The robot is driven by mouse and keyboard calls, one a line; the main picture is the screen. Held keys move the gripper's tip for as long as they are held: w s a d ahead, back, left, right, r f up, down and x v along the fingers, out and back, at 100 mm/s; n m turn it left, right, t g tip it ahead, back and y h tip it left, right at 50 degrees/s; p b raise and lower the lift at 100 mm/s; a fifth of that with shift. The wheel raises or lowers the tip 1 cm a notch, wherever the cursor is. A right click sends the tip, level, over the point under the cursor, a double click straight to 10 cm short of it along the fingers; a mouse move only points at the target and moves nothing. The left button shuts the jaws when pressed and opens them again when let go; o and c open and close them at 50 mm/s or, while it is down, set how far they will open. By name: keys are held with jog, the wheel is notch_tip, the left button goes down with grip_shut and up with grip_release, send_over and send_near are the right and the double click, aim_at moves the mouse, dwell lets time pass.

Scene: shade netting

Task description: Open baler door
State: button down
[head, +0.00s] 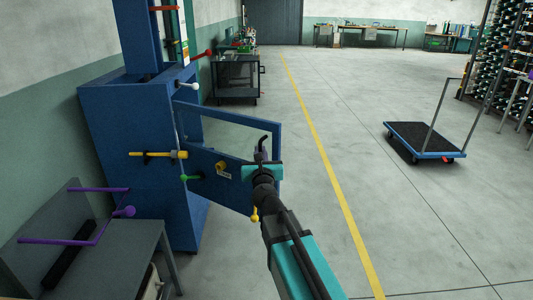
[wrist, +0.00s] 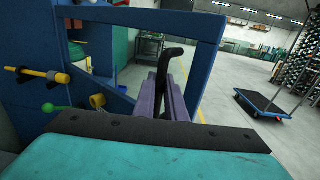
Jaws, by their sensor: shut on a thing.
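The blue baler (head: 125,130) stands at the left in the head view. Its blue door (head: 235,118), a frame with an opening in its upper part, stands swung out from the body toward the right. The door frame also crosses the top of the wrist view (wrist: 150,17). A black bent handle (head: 263,142) rises near the door's free edge. My gripper (head: 262,168) is at that edge. In the wrist view its purple fingers (wrist: 165,100) are closed around the black handle (wrist: 172,57). The handle's lower part is hidden by the fingers.
A yellow rod (head: 160,154) and a green knob (head: 190,177) sit by the door. A grey bench with purple bars (head: 75,240) is at front left. A blue flat trolley (head: 425,140) stands at right. The floor around the yellow line (head: 322,160) is clear.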

jog(key=shift+w+a+r, duration=0.1)
jog(key=shift+a, duration=0.1)
jog(key=c, duration=2.1)
grip_release()
jog(key=shift+d, duration=0.15)
jog(key=shift+d, duration=0.15)
